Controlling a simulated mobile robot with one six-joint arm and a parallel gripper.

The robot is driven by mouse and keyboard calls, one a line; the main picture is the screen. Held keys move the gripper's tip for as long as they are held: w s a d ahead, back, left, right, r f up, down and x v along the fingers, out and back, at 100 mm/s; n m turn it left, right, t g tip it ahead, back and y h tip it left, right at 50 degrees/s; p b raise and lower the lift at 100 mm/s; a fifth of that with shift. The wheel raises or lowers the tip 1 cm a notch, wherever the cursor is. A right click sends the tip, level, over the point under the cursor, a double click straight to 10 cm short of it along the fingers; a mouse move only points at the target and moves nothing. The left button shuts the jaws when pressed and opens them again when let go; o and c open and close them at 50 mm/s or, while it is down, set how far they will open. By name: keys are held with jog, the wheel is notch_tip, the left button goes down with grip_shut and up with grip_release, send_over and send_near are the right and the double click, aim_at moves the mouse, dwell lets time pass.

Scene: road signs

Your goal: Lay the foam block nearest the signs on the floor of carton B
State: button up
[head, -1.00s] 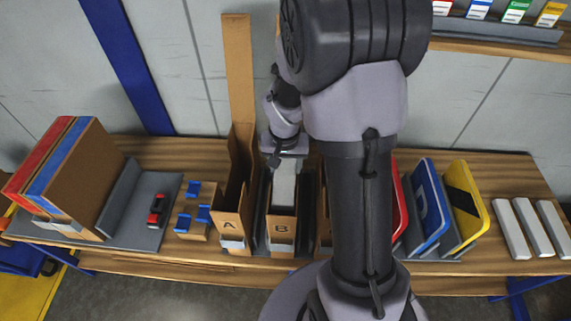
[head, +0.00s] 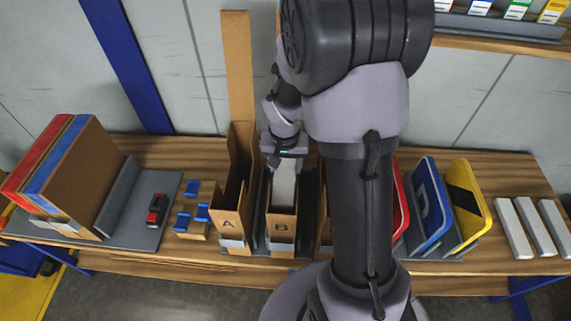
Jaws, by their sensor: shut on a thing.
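Carton B (head: 281,228) is a tall, narrow brown carton with an open top, marked B on its front. My gripper (head: 285,168) is at the upper rear of carton B, shut on a whitish foam block (head: 284,190). The block lies lengthwise within the carton's opening, between its side walls. The carton's floor is hidden, so I cannot tell whether the block touches it. The signs, red (head: 399,210), blue (head: 430,205) and yellow (head: 468,205), stand tilted in a rack to the right, partly behind my arm.
Carton A (head: 229,225) stands close on the left, with a tall flap up. Several other whitish foam blocks (head: 510,228) lie on the bench right of the signs. Blue clips on a small board (head: 190,237) and a red toy-like item (head: 156,212) are further left.

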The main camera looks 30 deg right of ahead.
jog(key=shift+f, duration=0.25)
jog(key=o, duration=1.4)
jog(key=r+p, duration=0.2)
jog(key=r, duration=0.3)
jog(key=s+a+r+p, duration=0.1)
jog(key=r+p, duration=0.1)
jog(key=r, duration=0.4)
jog(key=s+r+p, duration=0.1)
jog(key=r+p, duration=0.1)
jog(key=r, duration=0.4)
jog(key=shift+s+a+r, duration=0.1)
jog(key=shift+a+r, duration=0.05)
jog(key=shift+a, duration=0.1)
